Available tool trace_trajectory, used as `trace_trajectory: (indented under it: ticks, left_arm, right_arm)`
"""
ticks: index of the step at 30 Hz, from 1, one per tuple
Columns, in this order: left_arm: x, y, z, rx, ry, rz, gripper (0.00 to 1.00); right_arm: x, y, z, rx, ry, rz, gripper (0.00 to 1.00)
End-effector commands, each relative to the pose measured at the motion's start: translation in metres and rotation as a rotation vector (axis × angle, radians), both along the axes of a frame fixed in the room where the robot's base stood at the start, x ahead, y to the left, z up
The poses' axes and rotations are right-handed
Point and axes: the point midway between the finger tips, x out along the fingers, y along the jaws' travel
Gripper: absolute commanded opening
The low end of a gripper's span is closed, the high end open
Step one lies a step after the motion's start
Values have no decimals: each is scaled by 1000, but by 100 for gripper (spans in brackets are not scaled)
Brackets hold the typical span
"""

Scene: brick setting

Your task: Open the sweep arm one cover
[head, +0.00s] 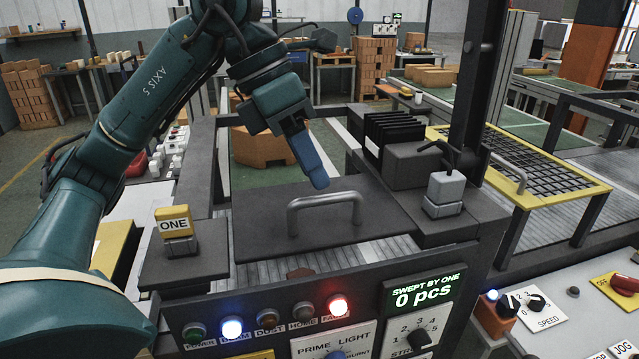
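The sweep arm one cover (258,220) is a dark grey flat plate in the middle of the head view. It appears to lie flat, with a grey bar handle (325,200) standing up on it. A yellow block marked ONE (173,222) stands on a dark pedestal left of the cover. My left gripper (320,184) points down, its blue fingertip just above and behind the handle and seemingly apart from it. The fingers overlap in this view, so their opening is hidden. My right gripper is not in view.
A front panel carries lamps, with blue (232,328) and red (337,305) ones lit, and a display (423,290) reading "SWEPT BY ONE 0 pcs". A dark post (472,90) and a grey clamp-like block (445,190) stand right of the cover. A yellow-framed grid (545,175) lies farther right.

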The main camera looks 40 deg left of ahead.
Motion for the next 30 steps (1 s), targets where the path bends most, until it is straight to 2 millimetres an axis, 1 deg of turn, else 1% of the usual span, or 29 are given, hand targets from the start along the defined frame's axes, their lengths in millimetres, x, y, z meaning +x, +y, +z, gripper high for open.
trace_trajectory:
  ticks: [1,6,10,17,30]
  left_arm:
    - [1,-3,-9,2,3,-2,34]
    - [4,-10,-23,1,1,0,34]
    - [5,-11,-28,1,-1,0,34]
    - [5,-12,-28,1,-1,0,34]
    - [5,-12,-28,0,0,0,0]
  right_arm:
    - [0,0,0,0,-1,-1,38]
    - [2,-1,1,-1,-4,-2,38]
    - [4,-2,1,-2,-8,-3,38]
    - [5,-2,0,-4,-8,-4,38]
    - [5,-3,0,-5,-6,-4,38]
